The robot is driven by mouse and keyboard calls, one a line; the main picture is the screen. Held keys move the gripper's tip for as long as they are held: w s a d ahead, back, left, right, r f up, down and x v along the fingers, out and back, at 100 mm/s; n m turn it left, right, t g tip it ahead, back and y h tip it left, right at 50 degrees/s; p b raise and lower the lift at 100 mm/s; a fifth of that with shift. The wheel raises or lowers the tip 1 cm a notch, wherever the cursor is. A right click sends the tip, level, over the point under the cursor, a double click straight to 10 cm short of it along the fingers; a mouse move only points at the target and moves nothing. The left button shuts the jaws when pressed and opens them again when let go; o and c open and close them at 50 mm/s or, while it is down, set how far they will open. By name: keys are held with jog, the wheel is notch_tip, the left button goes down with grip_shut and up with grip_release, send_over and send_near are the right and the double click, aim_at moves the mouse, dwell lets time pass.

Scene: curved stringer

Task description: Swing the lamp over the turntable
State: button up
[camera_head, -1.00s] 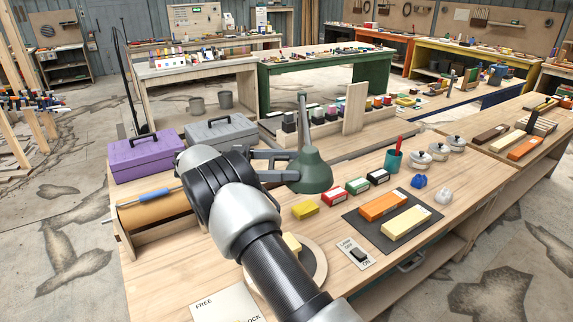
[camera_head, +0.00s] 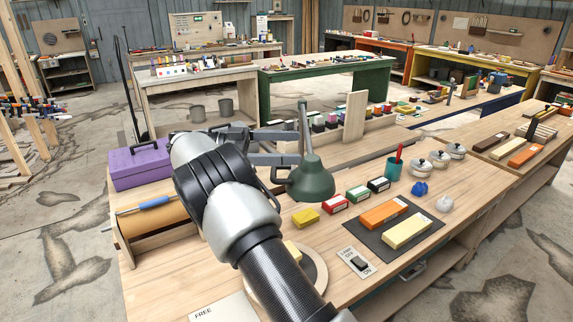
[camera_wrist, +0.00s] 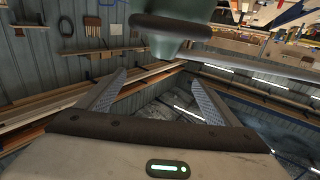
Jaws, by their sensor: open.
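The lamp has a dark green shade (camera_head: 312,180) hanging from a thin upright stem (camera_head: 303,122) over the workbench. The turntable, a pale round disc (camera_head: 318,270), lies nearer on the bench and is partly hidden by my arm. A yellow block (camera_head: 292,250) shows on it. The shade is behind and right of the turntable, not above it. My gripper (camera_head: 298,147) is open, its fingers pointing right, close by the stem just above the shade. Contact cannot be told. In the wrist view the shade (camera_wrist: 172,35) is above and beyond the open, empty fingertips (camera_wrist: 158,77).
A purple toolbox (camera_head: 140,163) and a roll with a blue-handled tool (camera_head: 155,204) stand left. Small coloured boxes (camera_head: 357,193), a dark mat with two blocks (camera_head: 380,240), a lamp switch plate (camera_head: 357,262) and a teal cup (camera_head: 394,168) lie right of the lamp.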

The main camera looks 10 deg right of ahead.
notch_tip(320, 180, up, 2)
jog(key=shift+r, duration=0.15)
jog(key=shift+c, duration=0.4)
